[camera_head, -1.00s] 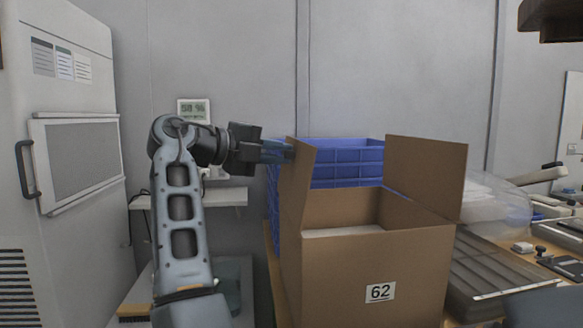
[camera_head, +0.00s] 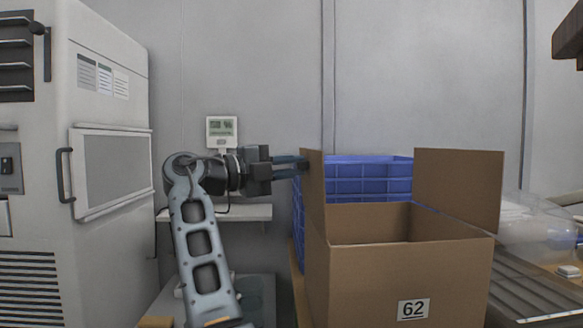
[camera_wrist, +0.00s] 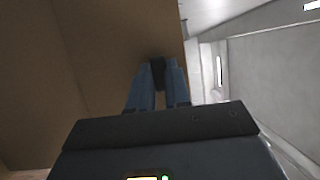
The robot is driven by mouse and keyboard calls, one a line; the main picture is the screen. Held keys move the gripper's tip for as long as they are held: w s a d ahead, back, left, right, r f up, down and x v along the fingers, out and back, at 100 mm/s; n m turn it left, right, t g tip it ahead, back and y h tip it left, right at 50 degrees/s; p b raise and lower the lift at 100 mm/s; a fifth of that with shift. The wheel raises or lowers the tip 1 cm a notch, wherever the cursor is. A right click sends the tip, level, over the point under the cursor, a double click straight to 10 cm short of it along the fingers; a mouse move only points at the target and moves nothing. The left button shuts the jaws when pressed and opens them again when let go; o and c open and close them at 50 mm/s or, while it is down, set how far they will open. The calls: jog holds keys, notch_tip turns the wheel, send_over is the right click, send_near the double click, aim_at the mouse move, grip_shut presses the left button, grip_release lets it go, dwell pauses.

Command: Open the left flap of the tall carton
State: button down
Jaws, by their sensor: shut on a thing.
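The tall carton (camera_head: 395,280) is brown cardboard with a "62" label on its front and an open top. Its left flap (camera_head: 314,192) stands upright along the left side. The right flap (camera_head: 460,185) also stands up, tilted outward. My gripper (camera_head: 303,165) comes from the left at the upper part of the left flap, its jaws shut on the flap's edge. In the wrist view the two fingers (camera_wrist: 158,75) lie against the brown flap (camera_wrist: 110,50); the exact grip on the edge is partly hidden by the fingers.
A blue crate (camera_head: 375,182) stands right behind the carton. A large white cabinet (camera_head: 105,230) with a handle stands at left. A wall shelf (camera_head: 250,213) and a small display (camera_head: 221,131) are behind my arm. A clear-covered item (camera_head: 535,222) sits at right.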

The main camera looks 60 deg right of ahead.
jog(key=c, duration=1.1)
grip_release()
jog(key=shift+o, duration=0.2)
jog(key=v, duration=0.7)
jog(key=shift+a, duration=0.35)
jog(key=shift+w, duration=0.15)
